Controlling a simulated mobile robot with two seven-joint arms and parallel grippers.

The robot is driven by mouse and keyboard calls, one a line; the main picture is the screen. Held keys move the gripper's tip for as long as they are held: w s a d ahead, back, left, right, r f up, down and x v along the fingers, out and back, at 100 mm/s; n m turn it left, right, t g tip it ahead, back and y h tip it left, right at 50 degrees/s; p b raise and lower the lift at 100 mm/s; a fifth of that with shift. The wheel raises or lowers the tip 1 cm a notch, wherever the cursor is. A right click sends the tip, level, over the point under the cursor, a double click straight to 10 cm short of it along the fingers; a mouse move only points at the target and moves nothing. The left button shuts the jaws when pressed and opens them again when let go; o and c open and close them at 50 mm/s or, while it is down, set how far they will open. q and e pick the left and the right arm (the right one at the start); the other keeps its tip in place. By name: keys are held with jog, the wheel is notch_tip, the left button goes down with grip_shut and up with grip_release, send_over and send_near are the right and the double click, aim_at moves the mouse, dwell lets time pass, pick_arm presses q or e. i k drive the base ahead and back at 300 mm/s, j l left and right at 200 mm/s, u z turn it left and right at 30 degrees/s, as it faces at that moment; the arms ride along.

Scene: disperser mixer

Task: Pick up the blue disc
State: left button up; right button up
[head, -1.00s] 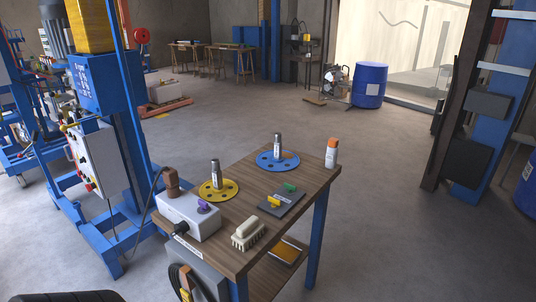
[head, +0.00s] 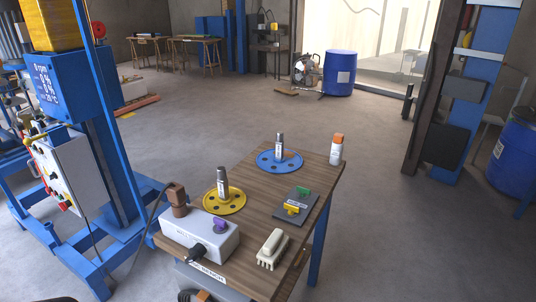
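The blue disc (head: 266,162) lies flat near the far end of the wooden bench (head: 265,207). It has holes around it and a grey metal post (head: 279,147) stands upright at its middle. A yellow disc (head: 233,205) with a similar post (head: 222,184) lies nearer, to its left. Neither of my grippers shows in the head view.
On the bench are a grey box with a purple knob (head: 204,238), a brush (head: 271,249), a dark plate with yellow and green pieces (head: 295,207) and an orange-capped bottle (head: 336,151). A blue mixer machine (head: 73,82) stands at left. The floor right of the bench is clear.

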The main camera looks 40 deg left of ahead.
aim_at(279, 159)
jog(key=k+j, duration=0.1)
jog(key=j, duration=1.25)
jog(key=k+j, duration=0.15)
jog(key=j, duration=1.25)
jog(key=k, duration=0.05)
